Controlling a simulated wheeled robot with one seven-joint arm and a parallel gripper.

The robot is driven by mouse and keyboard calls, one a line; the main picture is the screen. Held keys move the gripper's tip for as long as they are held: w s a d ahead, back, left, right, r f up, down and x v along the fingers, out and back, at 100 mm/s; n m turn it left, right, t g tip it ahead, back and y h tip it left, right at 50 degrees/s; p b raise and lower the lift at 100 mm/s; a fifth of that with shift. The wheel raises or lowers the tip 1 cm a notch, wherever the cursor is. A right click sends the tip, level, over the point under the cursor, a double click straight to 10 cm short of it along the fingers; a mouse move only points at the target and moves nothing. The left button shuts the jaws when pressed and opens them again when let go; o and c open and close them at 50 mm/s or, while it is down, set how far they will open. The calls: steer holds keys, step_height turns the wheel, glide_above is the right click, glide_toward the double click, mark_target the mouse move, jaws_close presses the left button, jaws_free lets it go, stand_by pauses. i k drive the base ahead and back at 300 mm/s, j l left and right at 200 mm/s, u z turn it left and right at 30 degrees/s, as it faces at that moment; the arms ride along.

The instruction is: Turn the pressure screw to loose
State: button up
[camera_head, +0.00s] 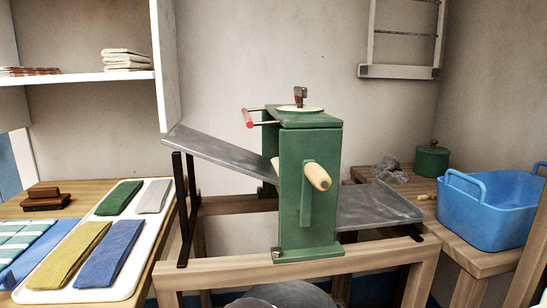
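A green wringer (309,195) stands upright on a wooden frame in the middle of the view. The pressure screw (300,97) sits on its top, a small brass-coloured upright key over a round cream plate (292,109). Any markings on the plate are too small to read. A red-gripped bar (248,118) sticks out to the left from the top. A crank with a pale wooden grip (317,176) is on the near side. My gripper is not in view, and nothing touches the screw.
Grey boards slope on the left (215,150) and right (380,207) of the wringer. A white tray of folded cloths (132,262) lies on the left table. A blue tub (490,208) and green pot (432,160) stand at the right. Space above the wringer is clear.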

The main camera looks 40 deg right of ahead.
mark_target(300, 93)
steer(key=z, duration=1.1)
